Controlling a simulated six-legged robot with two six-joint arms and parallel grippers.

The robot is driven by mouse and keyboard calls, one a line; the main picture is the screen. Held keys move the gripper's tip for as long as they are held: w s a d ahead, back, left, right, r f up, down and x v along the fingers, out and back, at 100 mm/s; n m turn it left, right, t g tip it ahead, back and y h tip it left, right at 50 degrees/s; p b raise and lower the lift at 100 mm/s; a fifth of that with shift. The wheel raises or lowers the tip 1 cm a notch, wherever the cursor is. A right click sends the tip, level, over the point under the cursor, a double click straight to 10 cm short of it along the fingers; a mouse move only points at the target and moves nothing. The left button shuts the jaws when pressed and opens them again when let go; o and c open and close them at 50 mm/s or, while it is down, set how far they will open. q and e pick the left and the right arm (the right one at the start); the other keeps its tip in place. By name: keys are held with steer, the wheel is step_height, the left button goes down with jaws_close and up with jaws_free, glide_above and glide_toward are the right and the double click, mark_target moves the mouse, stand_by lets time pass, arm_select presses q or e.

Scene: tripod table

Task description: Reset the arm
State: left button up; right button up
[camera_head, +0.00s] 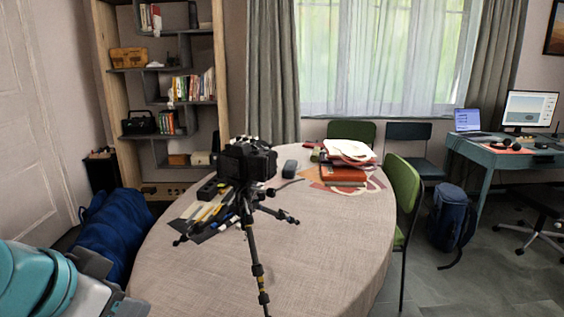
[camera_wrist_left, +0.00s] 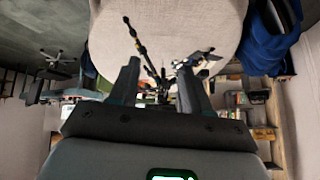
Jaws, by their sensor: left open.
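My left arm (camera_head: 40,280), teal and grey, comes in at the lower left of the head view, short of the table. My left gripper (camera_wrist_left: 158,72) shows in the left wrist view with its two dark fingers apart and nothing held between them. That view is upside down. A black camera on a tripod (camera_head: 247,165) stands on the round, cloth-covered table (camera_head: 320,255). The tripod (camera_wrist_left: 143,47) also shows beyond the fingers in the wrist view, apart from them. My right gripper is in neither view.
Tools lie on a dark mat (camera_head: 208,212) by the tripod. A red stack of books and papers (camera_head: 345,170) sits at the table's back right. A blue bag (camera_head: 112,232) lies left of the table. Green chairs (camera_head: 405,190) stand at the right and back.

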arm_select(q)
steer(key=w+d+f+n+g+h, duration=0.1)
steer(key=w+d+f+g, duration=0.2)
steer(key=f, duration=1.2)
steer(key=w+d+f+n+g+h, duration=0.1)
steer(key=w+d+f, duration=0.3)
steer(key=f, duration=1.1)
steer(key=s+d+f+n+g, duration=0.2)
steer(key=s+f, duration=0.7)
steer(key=f, duration=0.2)
steer(key=s+d+f+n+g, duration=0.1)
steer(key=s+f+n, duration=0.1)
steer(key=s+f, duration=0.8)
step_height(320, 180, up, 11)
steer(key=w+p, duration=0.1)
steer(key=p, duration=1.1)
steer(key=shift+w+f+n+p, duration=0.15)
steer(key=shift+n+p, duration=0.15)
steer(key=shift+p, duration=0.05)
steer(key=shift+w+f, duration=0.1)
